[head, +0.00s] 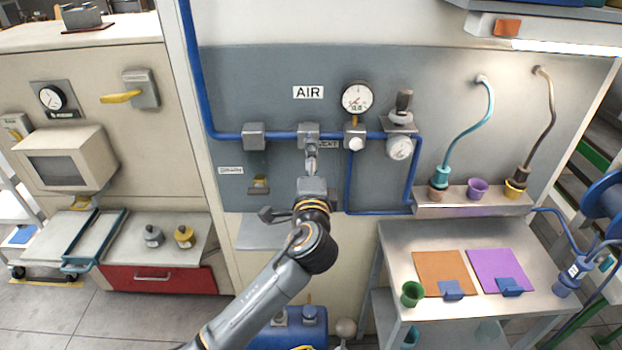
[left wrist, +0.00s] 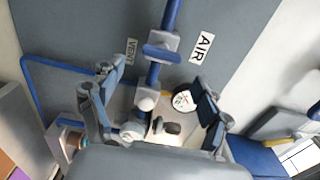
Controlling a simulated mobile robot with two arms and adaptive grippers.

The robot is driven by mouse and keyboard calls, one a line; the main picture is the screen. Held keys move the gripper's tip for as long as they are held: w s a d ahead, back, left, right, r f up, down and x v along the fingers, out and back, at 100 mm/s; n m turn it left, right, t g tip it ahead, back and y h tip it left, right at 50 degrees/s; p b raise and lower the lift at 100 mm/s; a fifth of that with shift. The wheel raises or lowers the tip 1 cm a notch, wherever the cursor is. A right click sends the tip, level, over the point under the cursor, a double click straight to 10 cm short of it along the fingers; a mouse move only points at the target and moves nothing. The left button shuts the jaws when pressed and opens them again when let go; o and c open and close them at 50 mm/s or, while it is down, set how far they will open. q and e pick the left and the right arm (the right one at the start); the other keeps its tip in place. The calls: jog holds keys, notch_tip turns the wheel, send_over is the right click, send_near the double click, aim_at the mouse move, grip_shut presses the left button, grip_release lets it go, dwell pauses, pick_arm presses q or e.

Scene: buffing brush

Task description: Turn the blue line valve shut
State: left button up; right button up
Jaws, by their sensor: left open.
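The blue air line (head: 228,135) runs across the grey wall panel below the AIR sign (head: 308,92). A grey valve body (head: 308,131) sits on the line, just left of a fitting with a white knob. In the left wrist view this valve (left wrist: 162,42) shows with a blue-grey bar across it, beside the VENT label (left wrist: 131,50). My left gripper (head: 311,165) is raised just below the valve in the head view and covers its lower part. In the left wrist view my left gripper (left wrist: 157,88) is open, with nothing seen between its fingers. My right gripper is not in view.
A pressure gauge (head: 356,98), a regulator (head: 402,112) and a second gauge (head: 399,148) sit close to the right. A metal bench (head: 390,240) stands at the right.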

pick_arm(q)
jog(key=s, duration=0.6)
jog(key=shift+s, duration=0.3)
jog(key=s+a+f+n+g+b, duration=0.1)
jog(key=a+f+g, duration=0.1)
jog(key=f, duration=1)
jog(key=a+f+n+g+b, duration=0.1)
jog(key=a+f+g+b, duration=0.15)
jog(key=f, duration=1.05)
jog(key=s+a+f+n+g, duration=0.1)
jog(key=a+f+g, duration=0.15)
jog(key=f, duration=0.95)
jog(key=s+a+f+n+g+b, duration=0.1)
jog(key=s+a+f+n+g, duration=0.15)
jog(key=s+f, duration=0.6)
jog(key=s+a+f+n+g+b, duration=0.25)
jog(key=s+f, duration=0.25)
jog(key=f, duration=0.7)
jog(key=s+a+f+n+g+b, duration=0.1)
jog(key=s+a+f, duration=0.3)
jog(key=s, duration=0.7)
jog(key=s+a+f+n+g+b, duration=0.1)
jog(key=s+a+f+n, duration=0.3)
jog(key=s+f, duration=0.5)
jog(key=s+a+f+n+g, duration=0.2)
jog(key=s+f, duration=0.5)
jog(key=s, duration=0.8)
jog(key=shift+a+n+g+b, duration=0.4)
jog(key=shift+a+g, duration=0.1)
jog(key=shift+a, duration=0.55)
